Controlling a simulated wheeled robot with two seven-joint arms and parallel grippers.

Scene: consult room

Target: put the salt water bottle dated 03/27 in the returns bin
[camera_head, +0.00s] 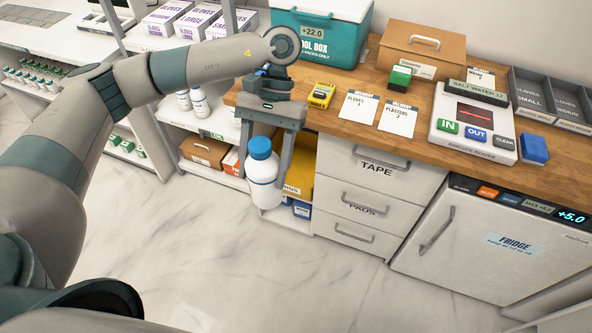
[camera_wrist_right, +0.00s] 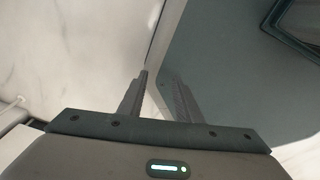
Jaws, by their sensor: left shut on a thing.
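A white bottle with a blue cap (camera_head: 262,172) hangs upright between the fingers of my left gripper (camera_head: 268,150), which is shut on it. The bottle's date cannot be read in the head view. It is held in front of a yellow bin (camera_head: 299,172) low under the counter. The bin's label is partly hidden and shows only letters ending in "RNS". My right gripper (camera_wrist_right: 160,78) shows in the right wrist view with its fingers apart and nothing between them.
The wooden counter (camera_head: 427,100) carries a barcode reader (camera_head: 473,124), a teal cool box (camera_head: 320,35) and a yellow device (camera_head: 321,95). Drawers (camera_head: 375,190) and a fridge (camera_head: 500,235) stand right of the bin. White bottles (camera_head: 199,101) stand on a left shelf. The floor in front is clear.

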